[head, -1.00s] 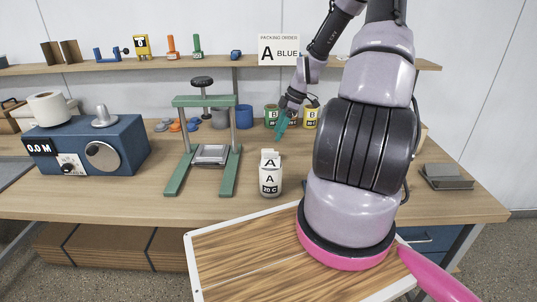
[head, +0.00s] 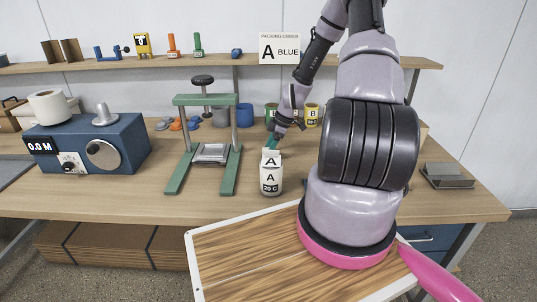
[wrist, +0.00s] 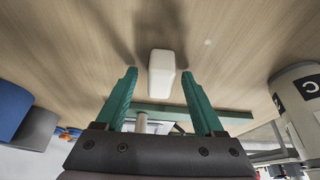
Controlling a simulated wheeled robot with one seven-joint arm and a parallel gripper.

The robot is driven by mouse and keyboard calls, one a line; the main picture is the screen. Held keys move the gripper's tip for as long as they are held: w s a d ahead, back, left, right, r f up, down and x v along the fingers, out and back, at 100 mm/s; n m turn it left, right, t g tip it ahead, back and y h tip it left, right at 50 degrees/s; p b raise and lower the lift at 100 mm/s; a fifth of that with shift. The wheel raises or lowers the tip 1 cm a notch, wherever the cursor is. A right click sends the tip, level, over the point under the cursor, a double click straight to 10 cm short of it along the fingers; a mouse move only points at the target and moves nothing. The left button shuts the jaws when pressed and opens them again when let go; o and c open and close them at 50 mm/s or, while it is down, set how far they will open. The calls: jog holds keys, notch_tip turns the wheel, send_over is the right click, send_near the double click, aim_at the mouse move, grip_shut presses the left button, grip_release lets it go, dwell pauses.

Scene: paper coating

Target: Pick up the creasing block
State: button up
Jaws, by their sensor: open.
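A plain white block with rounded edges, which I take to be the creasing block (wrist: 166,72), stands on the wooden table in the wrist view. My gripper (wrist: 158,75) is open, with one teal finger on each side of the block and a visible gap to both. I cannot tell how far the block lies beyond the fingertips. In the head view my gripper (head: 271,143) is low over the table, just behind the white container marked A (head: 270,184). The block cannot be told apart clearly there.
The green press (head: 233,170) stands left of my gripper. A blue cup (head: 245,116) and lettered jars, including a yellow one (head: 312,115), stand behind. The blue winder box (head: 120,150) is far left. A wood-patterned board (head: 245,262) is in front.

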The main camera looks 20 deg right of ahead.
grip_shut()
